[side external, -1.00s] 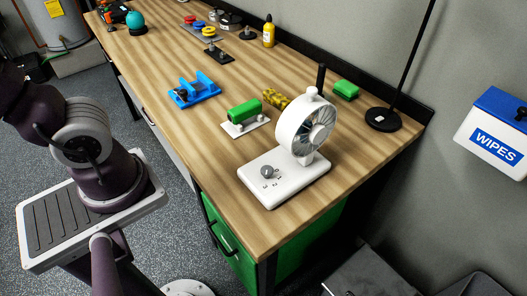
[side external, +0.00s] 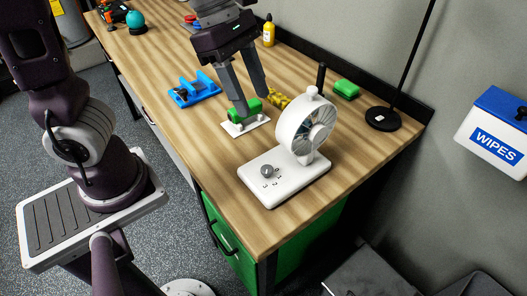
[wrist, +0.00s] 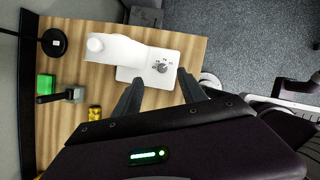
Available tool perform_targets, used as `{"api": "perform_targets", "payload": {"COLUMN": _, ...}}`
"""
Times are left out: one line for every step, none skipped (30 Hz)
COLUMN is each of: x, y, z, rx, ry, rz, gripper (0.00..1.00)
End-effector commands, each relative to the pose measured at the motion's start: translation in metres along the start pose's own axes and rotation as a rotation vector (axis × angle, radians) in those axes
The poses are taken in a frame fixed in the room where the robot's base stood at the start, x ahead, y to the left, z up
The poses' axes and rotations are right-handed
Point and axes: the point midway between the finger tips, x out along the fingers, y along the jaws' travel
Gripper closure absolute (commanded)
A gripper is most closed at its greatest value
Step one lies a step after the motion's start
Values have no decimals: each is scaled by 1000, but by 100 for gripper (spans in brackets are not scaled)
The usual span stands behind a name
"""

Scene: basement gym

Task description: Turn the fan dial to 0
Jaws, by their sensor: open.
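The white fan (side external: 305,125) stands on its white base (side external: 300,178) near the right end of the bench. In the wrist view the fan (wrist: 120,50) lies ahead of the fingers, and the dial (wrist: 160,67) shows between and beyond the fingertips. My gripper (side external: 254,106) is open and empty, pointing down over the green block area, left of and behind the fan base. It also shows in the wrist view (wrist: 160,82).
A green cylinder on a white plate (side external: 238,130) is partly hidden behind my fingers. A blue holder (side external: 190,90) stands to the left. A yellow patterned piece (side external: 279,100), a green block (side external: 346,90) and a black stand base (side external: 383,119) lie behind. The bench front is clear.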

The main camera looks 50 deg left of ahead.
Motion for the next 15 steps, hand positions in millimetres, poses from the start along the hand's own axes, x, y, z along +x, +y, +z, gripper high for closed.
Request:
{"api": "perform_targets", "payload": {"x": 20, "y": -1, "z": -10, "rx": -11, "ry": 9, "rz": -8, "gripper": 52}}
{"api": "perform_targets", "payload": {"x": 31, "y": 0, "z": -14, "rx": -13, "ry": 8, "rz": -5, "gripper": 52}}
{"api": "perform_targets", "payload": {"x": 44, "y": 0, "z": -20, "rx": -14, "ry": 7, "rz": -4, "gripper": 52}}
{"api": "perform_targets", "payload": {"x": 52, "y": 0, "z": -24, "rx": -15, "ry": 9, "rz": -3, "gripper": 52}}
{"api": "perform_targets", "payload": {"x": 61, "y": 0, "z": -26, "rx": -15, "ry": 5, "rz": -4, "gripper": 52}}
{"api": "perform_targets", "payload": {"x": 70, "y": 0, "z": -30, "rx": -16, "ry": 4, "rz": -2, "gripper": 52}}
{"api": "perform_targets", "payload": {"x": 77, "y": 0, "z": -34, "rx": -15, "ry": 6, "rz": -1, "gripper": 52}}
{"api": "perform_targets", "payload": {"x": 84, "y": 1, "z": -36, "rx": -15, "ry": 4, "rz": -1, "gripper": 52}}
{"api": "perform_targets", "payload": {"x": 91, "y": 0, "z": -38, "rx": -13, "ry": 2, "rz": -2, "gripper": 52}}
{"api": "perform_targets", "payload": {"x": 95, "y": 1, "z": -40, "rx": -11, "ry": 2, "rz": 0, "gripper": 52}}
{"api": "perform_targets", "payload": {"x": 98, "y": 1, "z": -41, "rx": -11, "ry": 1, "rz": 1, "gripper": 52}}
{"api": "perform_targets", "payload": {"x": 102, "y": 1, "z": -42, "rx": -9, "ry": 0, "rz": 1, "gripper": 52}}
{"api": "perform_targets", "payload": {"x": 105, "y": 1, "z": -42, "rx": -7, "ry": 0, "rz": 1, "gripper": 52}}
{"api": "perform_targets", "payload": {"x": 109, "y": 0, "z": -42, "rx": -8, "ry": -1, "rz": 0, "gripper": 52}}
{"api": "perform_targets", "payload": {"x": 115, "y": 1, "z": -42, "rx": -7, "ry": 0, "rz": 0, "gripper": 52}}
